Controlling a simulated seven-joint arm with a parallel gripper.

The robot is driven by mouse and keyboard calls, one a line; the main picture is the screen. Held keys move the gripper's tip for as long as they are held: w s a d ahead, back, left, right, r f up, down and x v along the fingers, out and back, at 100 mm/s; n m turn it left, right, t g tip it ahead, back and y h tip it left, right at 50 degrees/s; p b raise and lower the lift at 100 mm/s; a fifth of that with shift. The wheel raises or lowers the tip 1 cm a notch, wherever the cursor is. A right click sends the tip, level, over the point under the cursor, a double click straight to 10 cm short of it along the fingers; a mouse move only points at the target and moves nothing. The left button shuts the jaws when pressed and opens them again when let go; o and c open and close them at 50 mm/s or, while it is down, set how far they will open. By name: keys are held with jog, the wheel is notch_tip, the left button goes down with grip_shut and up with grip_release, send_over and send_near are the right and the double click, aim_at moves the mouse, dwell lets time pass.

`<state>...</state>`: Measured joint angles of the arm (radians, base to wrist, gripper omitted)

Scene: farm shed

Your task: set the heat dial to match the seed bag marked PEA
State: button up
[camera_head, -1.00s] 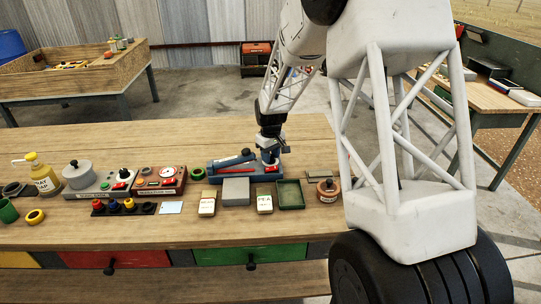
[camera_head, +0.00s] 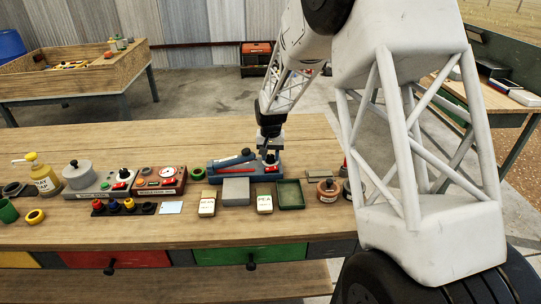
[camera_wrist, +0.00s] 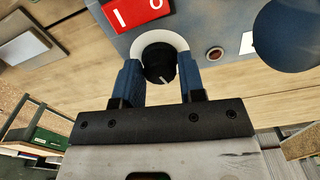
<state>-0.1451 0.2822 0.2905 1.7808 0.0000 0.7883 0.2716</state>
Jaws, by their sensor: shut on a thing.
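The heat dial (camera_wrist: 160,65) is a black knob with a white pointer line on a white round plate, on the front of a blue-grey machine (camera_head: 222,174). My gripper (camera_wrist: 160,82) has its blue fingers on both sides of the dial, shut on it. In the head view my gripper (camera_head: 270,158) is at the right end of the machine, and the dial is hard to make out there. The bag marked PEA (camera_head: 265,203) stands in front of the machine, small and cream. Another cream bag (camera_head: 207,204) stands to its left; its label is too small to read.
A red I/O switch (camera_wrist: 138,12) is beside the dial. A grey box (camera_head: 236,191) and a green tray (camera_head: 290,195) lie close in front of the machine. A lidded pot (camera_head: 328,190) stands to the right. The bench's front strip is clear.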

aim_at(271, 156)
jog(key=shift+m, duration=1.4)
jog(key=o, duration=0.9)
jog(key=shift+r, duration=0.15)
jog(key=shift+r, duration=3.8)
jog(key=shift+s, duration=0.1)
